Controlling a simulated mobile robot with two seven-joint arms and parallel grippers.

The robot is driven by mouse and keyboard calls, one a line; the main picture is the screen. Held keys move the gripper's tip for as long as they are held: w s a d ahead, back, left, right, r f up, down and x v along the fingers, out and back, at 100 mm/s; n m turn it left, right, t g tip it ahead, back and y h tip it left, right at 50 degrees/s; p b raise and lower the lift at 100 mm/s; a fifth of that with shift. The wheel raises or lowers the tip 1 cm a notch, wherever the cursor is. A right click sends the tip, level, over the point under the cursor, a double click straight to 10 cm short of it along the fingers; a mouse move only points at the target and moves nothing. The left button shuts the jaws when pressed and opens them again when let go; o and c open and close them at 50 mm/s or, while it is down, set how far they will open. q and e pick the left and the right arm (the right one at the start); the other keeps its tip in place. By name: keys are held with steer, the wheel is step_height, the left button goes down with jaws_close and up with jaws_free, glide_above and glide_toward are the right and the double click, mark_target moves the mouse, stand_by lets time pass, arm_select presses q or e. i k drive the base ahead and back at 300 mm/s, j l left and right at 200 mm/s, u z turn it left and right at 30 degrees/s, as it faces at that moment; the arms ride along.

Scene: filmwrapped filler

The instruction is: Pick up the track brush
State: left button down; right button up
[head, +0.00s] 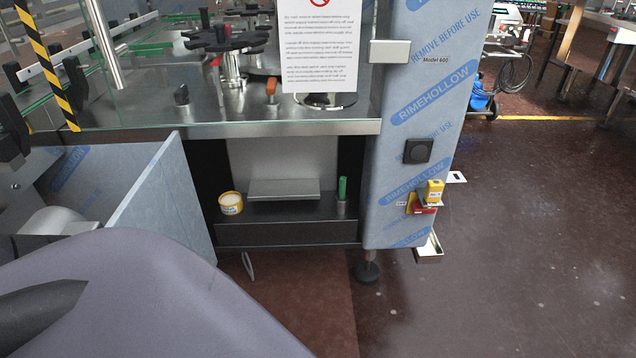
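No thing shows clearly as the track brush. A small green upright object (342,189) stands at the right end of the low open compartment under the machine; it is too small to tell whether it is the brush. A yellow-and-white tub (231,204) stands at the left end of that compartment, and its contents cannot be made out. Neither of my grippers is in view. A large smooth grey-purple part, likely my own arm, fills the lower left.
A grey box-like block (284,189) sits between the tub and the green object. An open film-covered door panel (160,200) stands left of the compartment. A film-wrapped column (410,130) with a yellow-red switch (432,194) bounds it on the right. The floor (520,250) at right is clear.

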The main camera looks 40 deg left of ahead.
mark_target(343, 179)
steer(key=i+u, duration=0.15)
steer(key=u, duration=0.2)
steer(key=i+u, duration=0.15)
steer(key=u, duration=0.25)
steer(key=i+l+u, duration=0.15)
steer(key=u, duration=0.2)
steer(key=i+u, duration=0.15)
steer(key=u, duration=0.2)
steer(key=i+l+u, duration=0.1)
steer(key=u, duration=0.25)
steer(key=i+l+u, duration=0.15)
steer(key=u, duration=0.25)
steer(key=i+l+u, duration=0.25)
steer(key=u, duration=0.15)
